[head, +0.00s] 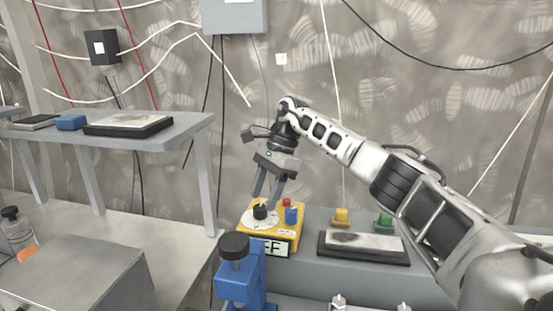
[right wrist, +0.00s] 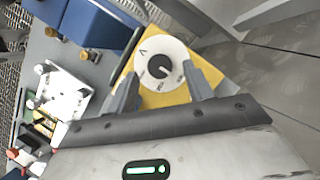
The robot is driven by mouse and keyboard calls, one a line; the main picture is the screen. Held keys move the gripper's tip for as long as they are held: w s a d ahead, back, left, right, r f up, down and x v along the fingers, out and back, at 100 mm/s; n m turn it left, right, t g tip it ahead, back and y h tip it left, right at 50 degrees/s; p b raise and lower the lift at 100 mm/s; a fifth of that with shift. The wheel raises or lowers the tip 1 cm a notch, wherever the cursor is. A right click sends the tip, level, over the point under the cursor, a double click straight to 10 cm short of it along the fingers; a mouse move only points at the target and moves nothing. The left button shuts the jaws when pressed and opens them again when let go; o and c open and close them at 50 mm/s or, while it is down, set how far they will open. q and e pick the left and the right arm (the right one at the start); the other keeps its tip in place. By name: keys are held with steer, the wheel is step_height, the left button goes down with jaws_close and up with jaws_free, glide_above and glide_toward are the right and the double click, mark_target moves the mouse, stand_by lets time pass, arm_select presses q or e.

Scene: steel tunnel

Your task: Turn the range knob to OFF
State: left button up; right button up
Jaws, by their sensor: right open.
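The yellow meter (head: 285,231) stands on a grey bench, with a white dial face and a black range knob (head: 260,212) on top. Its front display (head: 274,247) reads "FF" where visible; its left end is hidden behind a black cap. My right gripper (head: 267,202) points down over the dial, open. In the right wrist view, its fingers lie on either side of the knob (right wrist: 160,66), with gaps between. Letters ring the dial (right wrist: 151,48), but I cannot tell which mark the knob points at. My left gripper is not in view.
A blue fixture with a black cap (head: 233,246) stands close in front of the meter. A red button and a blue part (head: 291,215) sit right of the knob. A dark tray (head: 362,249) lies farther right. A grey shelf (head: 186,130) stands at left.

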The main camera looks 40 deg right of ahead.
arm_select(q)
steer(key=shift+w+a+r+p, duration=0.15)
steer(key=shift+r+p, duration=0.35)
steer(key=shift+p, duration=0.5)
arm_select(e)
steer(key=v, duration=1.3)
steer(key=shift+r, duration=0.3)
